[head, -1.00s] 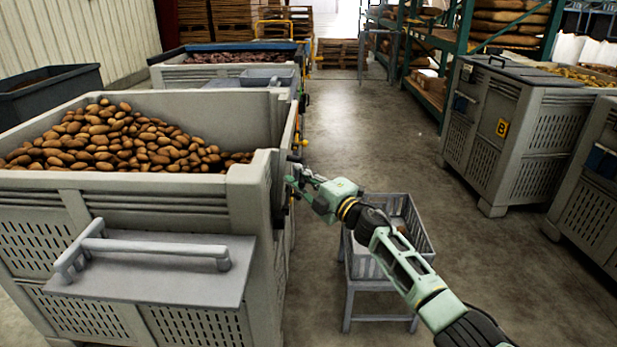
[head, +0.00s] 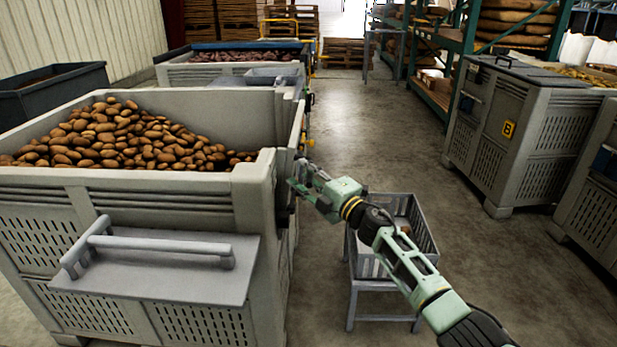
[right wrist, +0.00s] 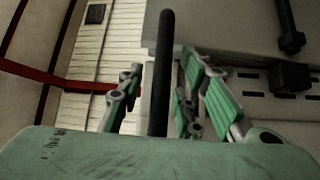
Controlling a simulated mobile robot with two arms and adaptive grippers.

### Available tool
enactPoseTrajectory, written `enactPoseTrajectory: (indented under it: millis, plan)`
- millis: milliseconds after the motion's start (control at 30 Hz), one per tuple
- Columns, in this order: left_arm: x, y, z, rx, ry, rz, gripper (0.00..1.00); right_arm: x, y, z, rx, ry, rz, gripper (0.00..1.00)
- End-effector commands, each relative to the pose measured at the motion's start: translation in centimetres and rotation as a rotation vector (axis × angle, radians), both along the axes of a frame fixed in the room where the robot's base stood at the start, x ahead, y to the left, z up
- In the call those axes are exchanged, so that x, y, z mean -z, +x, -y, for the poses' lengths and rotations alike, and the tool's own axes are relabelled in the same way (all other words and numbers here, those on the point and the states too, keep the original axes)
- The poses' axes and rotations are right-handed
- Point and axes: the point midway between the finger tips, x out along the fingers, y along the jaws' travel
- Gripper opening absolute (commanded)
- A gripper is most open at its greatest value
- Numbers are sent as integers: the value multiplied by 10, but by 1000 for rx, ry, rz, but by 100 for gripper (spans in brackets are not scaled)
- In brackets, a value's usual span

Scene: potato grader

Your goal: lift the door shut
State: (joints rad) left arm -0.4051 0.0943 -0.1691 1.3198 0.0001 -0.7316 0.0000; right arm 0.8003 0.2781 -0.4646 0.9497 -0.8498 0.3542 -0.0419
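My right gripper (head: 298,178) is at the aisle side of the large grey bin (head: 130,186), which is full of potatoes. In the right wrist view my right gripper (right wrist: 165,100) has its fingers apart, with a dark upright bar (right wrist: 164,60) between them. Gaps show on both sides of the bar, so the fingers do not look closed on it. The door on that side is seen edge-on in the head view, and I cannot tell its position. My left gripper is not in view.
A grey flap with a bar handle (head: 160,245) juts from the bin's front. A grey slatted crate on a stand (head: 408,235) is under my right arm. Another bin (head: 515,135) stands across the aisle. The aisle floor (head: 365,130) is clear beyond the crate.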

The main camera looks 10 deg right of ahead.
Motion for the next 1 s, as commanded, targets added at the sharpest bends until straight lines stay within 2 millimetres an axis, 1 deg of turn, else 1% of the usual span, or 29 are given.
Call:
enactPoseTrajectory:
  millis: [133, 267, 600, 700, 833, 1000]
  plan:
    - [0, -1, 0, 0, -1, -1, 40, 2, -6, 5, 2, -1, 0, 32]
    - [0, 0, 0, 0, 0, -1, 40, 4, -20, 14, 1, -3, 1, 32]
    - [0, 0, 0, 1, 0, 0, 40, 13, -74, 44, -1, -2, -2, 32]
    - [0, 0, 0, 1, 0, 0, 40, 15, -86, 53, 0, -2, -1, 32]
    - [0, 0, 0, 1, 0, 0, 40, 16, -97, 58, -1, -1, -1, 32]
    - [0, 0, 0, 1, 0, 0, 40, 15, -102, 61, -1, 0, 0, 32]
